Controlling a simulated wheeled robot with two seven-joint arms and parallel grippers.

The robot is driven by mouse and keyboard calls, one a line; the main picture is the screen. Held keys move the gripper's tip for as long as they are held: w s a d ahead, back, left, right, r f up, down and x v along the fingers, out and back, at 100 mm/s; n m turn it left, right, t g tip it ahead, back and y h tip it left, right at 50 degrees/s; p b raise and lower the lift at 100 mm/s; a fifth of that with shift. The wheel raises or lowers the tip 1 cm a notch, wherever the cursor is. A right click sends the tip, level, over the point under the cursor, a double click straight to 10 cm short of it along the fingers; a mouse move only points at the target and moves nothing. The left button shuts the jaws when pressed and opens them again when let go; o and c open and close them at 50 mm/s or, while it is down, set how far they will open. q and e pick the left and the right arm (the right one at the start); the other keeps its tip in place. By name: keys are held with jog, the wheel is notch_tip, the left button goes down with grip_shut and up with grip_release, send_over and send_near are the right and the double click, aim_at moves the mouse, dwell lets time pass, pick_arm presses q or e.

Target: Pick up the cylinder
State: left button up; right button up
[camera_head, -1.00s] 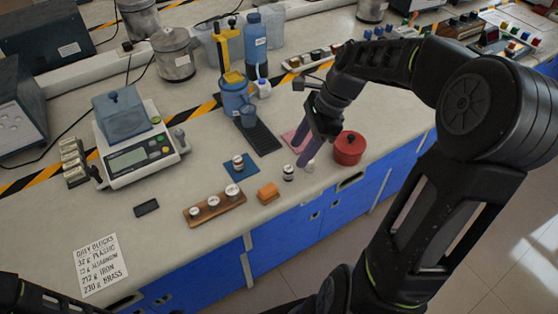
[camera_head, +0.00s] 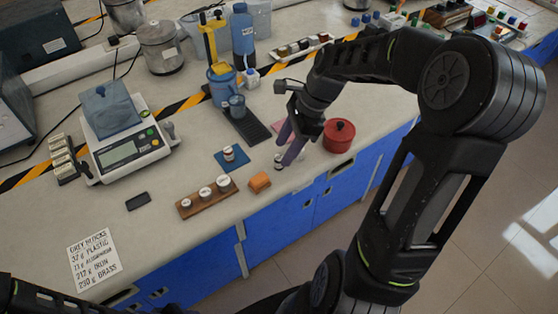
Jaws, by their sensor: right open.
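A small metal cylinder with a pale top (camera_head: 278,161) stands on the bench near its front edge. My right gripper (camera_head: 286,149) is open, with its purple fingers pointing down right at this cylinder. One finger partly covers it, and I cannot tell whether they touch. A similar small cylinder (camera_head: 229,153) stands on a blue pad (camera_head: 222,164). Several more stand in a wooden holder (camera_head: 186,209). My left gripper is not in view.
A red lidded pot (camera_head: 339,137) stands close to the right of the gripper. An orange block (camera_head: 259,182) lies at front left of it. A scale (camera_head: 128,150), a blue jug (camera_head: 221,86) and a dark tray (camera_head: 254,132) stand farther back.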

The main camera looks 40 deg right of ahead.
aim_at(280, 157)
jog(key=x, duration=0.4)
jog(key=shift+a+f, duration=0.1)
jog(key=shift+f, duration=0.05)
dwell(0.4)
grip_shut()
dwell(0.3)
